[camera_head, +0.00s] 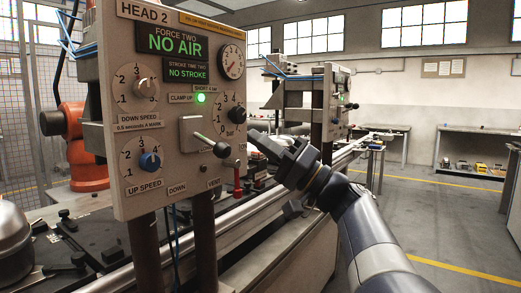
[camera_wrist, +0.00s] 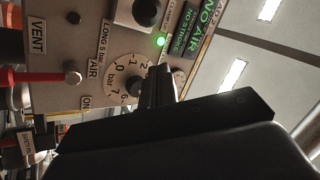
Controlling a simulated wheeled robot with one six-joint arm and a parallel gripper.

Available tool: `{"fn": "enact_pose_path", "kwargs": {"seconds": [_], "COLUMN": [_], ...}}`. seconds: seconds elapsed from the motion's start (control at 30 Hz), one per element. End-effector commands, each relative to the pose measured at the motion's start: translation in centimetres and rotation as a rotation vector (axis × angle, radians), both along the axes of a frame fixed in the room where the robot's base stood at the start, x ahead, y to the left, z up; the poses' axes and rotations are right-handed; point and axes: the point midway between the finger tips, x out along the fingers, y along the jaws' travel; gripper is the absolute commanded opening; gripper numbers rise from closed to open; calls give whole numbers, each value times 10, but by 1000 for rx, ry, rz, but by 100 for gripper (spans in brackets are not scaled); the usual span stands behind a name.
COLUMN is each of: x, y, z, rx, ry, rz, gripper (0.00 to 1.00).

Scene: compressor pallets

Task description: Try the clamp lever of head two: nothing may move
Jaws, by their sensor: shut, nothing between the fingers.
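The head two panel (camera_head: 165,200) faces me at the left in the head view. The clamp lever (camera_head: 221,149) is a short rod with a black ball, tilted down to the right from its square plate (camera_head: 191,135). The label above reads CLAMP UP, and DOWN stands below. A green lamp (camera_head: 200,98) is lit beside CLAMP UP. In the wrist view, the lever's black ball (camera_wrist: 146,12) shows at the top edge. My gripper (camera_head: 257,138) is shut and empty, right of the lever and apart from it. Its fingers (camera_wrist: 160,72) overlap the bar dial in the wrist view.
The black bar knob (camera_head: 238,115) is close to my gripper. A round gauge (camera_head: 231,62) and a screen reading NO AIR (camera_head: 172,42) are above. A rail bench runs behind; open floor lies right.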

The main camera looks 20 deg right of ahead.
Motion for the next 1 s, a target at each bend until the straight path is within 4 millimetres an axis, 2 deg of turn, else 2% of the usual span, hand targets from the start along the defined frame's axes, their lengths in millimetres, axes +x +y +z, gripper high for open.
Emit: {"fn": "enact_pose_path", "kwargs": {"seconds": [0.5, 0.7, 1.0], "x": [-49, -57, -58], "y": [-58, -67, -68], "z": [-37, -43, -44], "rx": [0, 0, -1], "ry": [1, 1, 0], "rz": [-4, -1, 1], "gripper": [0, 0, 0]}}
